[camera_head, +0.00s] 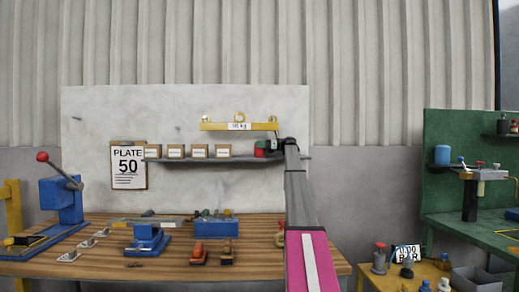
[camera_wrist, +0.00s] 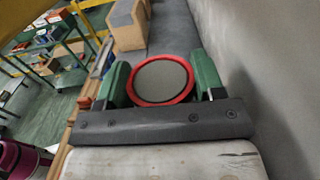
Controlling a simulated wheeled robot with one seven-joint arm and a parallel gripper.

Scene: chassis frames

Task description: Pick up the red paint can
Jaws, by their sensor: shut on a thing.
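The red paint can (camera_wrist: 136,98) is between the two green fingers of my gripper (camera_wrist: 161,72) in the wrist view. I see its round grey top and red rim from above. A finger touches it on each side, and the gripper is shut on it. In the head view the can (camera_head: 260,148) is a small red shape at the right end of the wall shelf (camera_head: 200,161), with my gripper (camera_head: 268,147) at it. My arm reaches up from the lower right. Whether the can's bottom still touches the shelf is too small to tell.
Several small cardboard boxes (camera_head: 199,151) stand in a row left of the can. A yellow lifting beam (camera_head: 239,126) hangs on the wall panel above. A wooden workbench (camera_head: 110,269) with tools lies below. A green bench (camera_head: 466,224) stands at the right.

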